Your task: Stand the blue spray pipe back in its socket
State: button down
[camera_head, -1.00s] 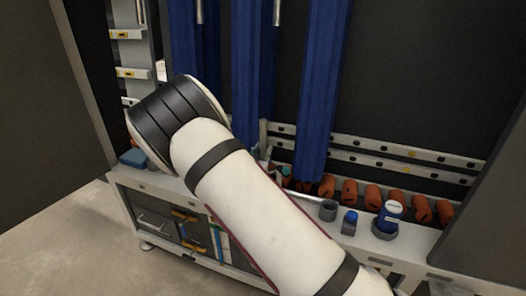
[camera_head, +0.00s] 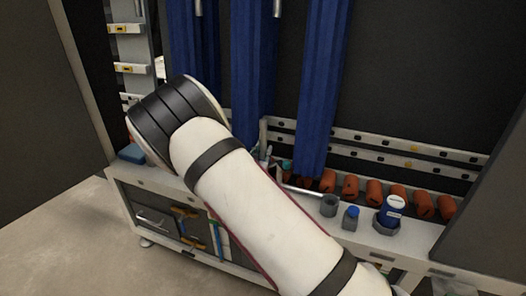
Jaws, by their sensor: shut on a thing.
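Several tall blue upright lengths hang or stand in front of the dark back wall, one at the left (camera_head: 192,45), one in the middle (camera_head: 252,65) and one at the right (camera_head: 324,85). I cannot tell whether any of them is the spray pipe. The right one reaches down close to the bench. No socket can be made out for certain; a small grey cup (camera_head: 329,206) stands open on the bench. My thick white arm crosses the middle of the view, and my gripper is hidden behind it, along with anything it holds.
The bench (camera_head: 432,235) carries a row of orange rolls (camera_head: 374,190), a blue-capped bottle (camera_head: 351,217), a blue-and-white can (camera_head: 391,208) and a blue item (camera_head: 131,153) at its left end. A thin pale rod (camera_head: 300,190) lies near the cup. Perforated rails (camera_head: 400,150) run behind.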

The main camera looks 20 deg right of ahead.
jog(key=shift+f, duration=0.15)
jog(key=c, duration=1.4)
grip_release()
jog(key=v, duration=1.2)
jog(key=shift+w, duration=0.1)
